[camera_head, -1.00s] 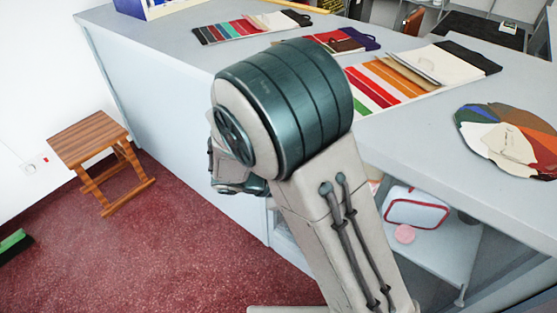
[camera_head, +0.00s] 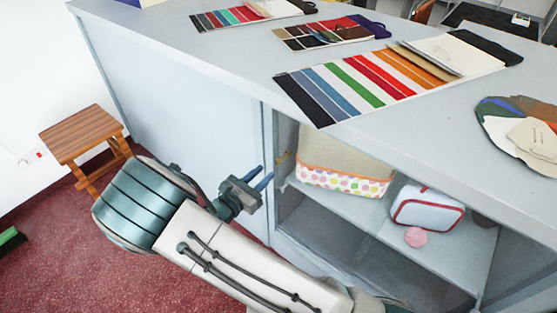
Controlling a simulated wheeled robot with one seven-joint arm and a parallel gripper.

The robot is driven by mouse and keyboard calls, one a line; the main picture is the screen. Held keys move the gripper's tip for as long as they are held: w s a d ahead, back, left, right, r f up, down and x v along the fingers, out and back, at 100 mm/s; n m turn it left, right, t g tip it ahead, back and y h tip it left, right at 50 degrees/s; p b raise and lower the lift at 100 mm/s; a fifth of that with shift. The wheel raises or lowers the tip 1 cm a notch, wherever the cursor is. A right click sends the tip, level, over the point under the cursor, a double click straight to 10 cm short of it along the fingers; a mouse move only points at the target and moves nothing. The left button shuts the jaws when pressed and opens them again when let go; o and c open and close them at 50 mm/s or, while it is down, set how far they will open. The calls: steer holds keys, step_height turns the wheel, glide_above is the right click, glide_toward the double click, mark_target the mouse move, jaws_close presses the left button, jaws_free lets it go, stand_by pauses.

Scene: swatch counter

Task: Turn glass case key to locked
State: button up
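The case (camera_head: 268,150) is the grey counter's front section, with shelves showing inside; I cannot make out the glass itself. A tiny brass-coloured spot (camera_head: 282,158) on the upright at the left side of the opening may be the key; it is too small to tell which way it is turned. My gripper (camera_head: 265,173) has two blue fingers, parted with a gap between them and nothing seen in it. It points toward that upright, a little to the left of and below the spot. Whether it touches anything is unclear.
On the shelf stand a dotted fabric basket (camera_head: 345,175), a white bag with red trim (camera_head: 428,209) and a pink ball (camera_head: 416,237). Striped swatches (camera_head: 350,85) lie on the counter top (camera_head: 210,55). A wooden stool (camera_head: 82,135) stands at left on red carpet.

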mark_target(277, 162)
steer(key=x, duration=0.8)
steer(key=shift+c, duration=0.3)
jaws_close()
